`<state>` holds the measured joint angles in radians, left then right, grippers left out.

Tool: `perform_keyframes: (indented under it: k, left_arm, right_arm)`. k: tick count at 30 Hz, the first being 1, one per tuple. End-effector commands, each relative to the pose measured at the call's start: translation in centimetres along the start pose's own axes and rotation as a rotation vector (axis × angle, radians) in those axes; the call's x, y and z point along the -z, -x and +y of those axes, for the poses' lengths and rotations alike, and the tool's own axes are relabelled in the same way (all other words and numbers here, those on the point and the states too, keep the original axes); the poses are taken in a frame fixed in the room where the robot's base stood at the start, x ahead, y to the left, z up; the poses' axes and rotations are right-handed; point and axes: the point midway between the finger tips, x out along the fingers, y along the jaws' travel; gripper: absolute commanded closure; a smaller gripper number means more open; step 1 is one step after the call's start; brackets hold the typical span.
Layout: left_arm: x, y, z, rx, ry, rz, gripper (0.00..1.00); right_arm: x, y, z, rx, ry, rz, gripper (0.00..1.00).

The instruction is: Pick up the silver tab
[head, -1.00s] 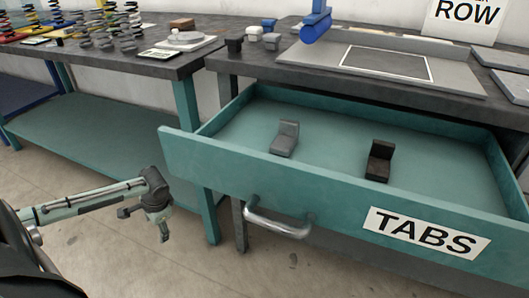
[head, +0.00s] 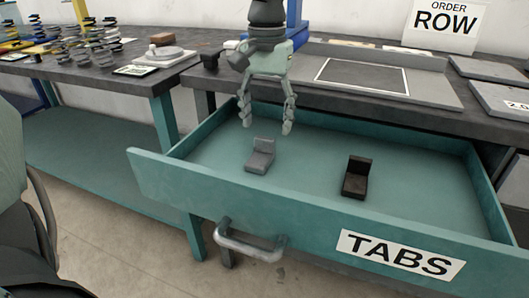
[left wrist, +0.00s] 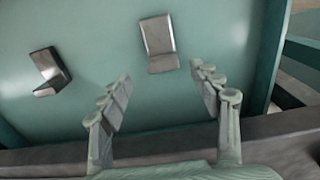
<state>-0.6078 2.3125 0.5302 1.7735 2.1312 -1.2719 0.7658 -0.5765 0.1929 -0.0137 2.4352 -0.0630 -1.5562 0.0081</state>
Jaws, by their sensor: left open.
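The silver tab (head: 260,157), a small grey L-shaped piece, lies on the floor of the open teal drawer (head: 215,195), left of a dark tab (head: 357,178). My left gripper (head: 266,122) points down above the drawer, above and slightly behind the silver tab. Its fingers are spread and hold nothing. In the left wrist view the silver tab (left wrist: 158,42) lies beyond the open fingertips (left wrist: 160,82), about centred between them and apart from them. The dark tab (left wrist: 48,72) shows there to the left. My right gripper is not in view.
The drawer front carries a TABS label (head: 400,255) and a metal handle (head: 250,242). The grey workbench top (head: 440,115) is behind the drawer. Several springs (head: 90,45) stand on the left bench. The drawer floor around both tabs is clear.

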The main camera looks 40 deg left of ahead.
Motion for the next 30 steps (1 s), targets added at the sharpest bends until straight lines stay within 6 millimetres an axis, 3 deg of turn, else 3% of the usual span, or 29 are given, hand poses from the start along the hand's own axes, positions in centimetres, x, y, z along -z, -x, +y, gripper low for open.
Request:
perform_keyframes:
  k: [11,15,22,30]
  left_arm:
    - [0.4,-4.5,-0.5,0.002,0.000,-0.003,0.37]
    - [0.5,-6.2,-0.5,0.003,-0.001,-0.001,0.37]
    - [0.5,-6.4,-0.5,0.001,-0.001,0.002,0.37]
    - [0.5,-6.4,-0.5,0.002,-0.001,0.002,0.69]
  right_arm:
    - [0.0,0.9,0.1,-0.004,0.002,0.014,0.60]
    - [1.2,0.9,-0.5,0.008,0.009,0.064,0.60]
    - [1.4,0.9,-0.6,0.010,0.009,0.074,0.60]
    - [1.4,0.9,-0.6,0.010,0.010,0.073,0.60]
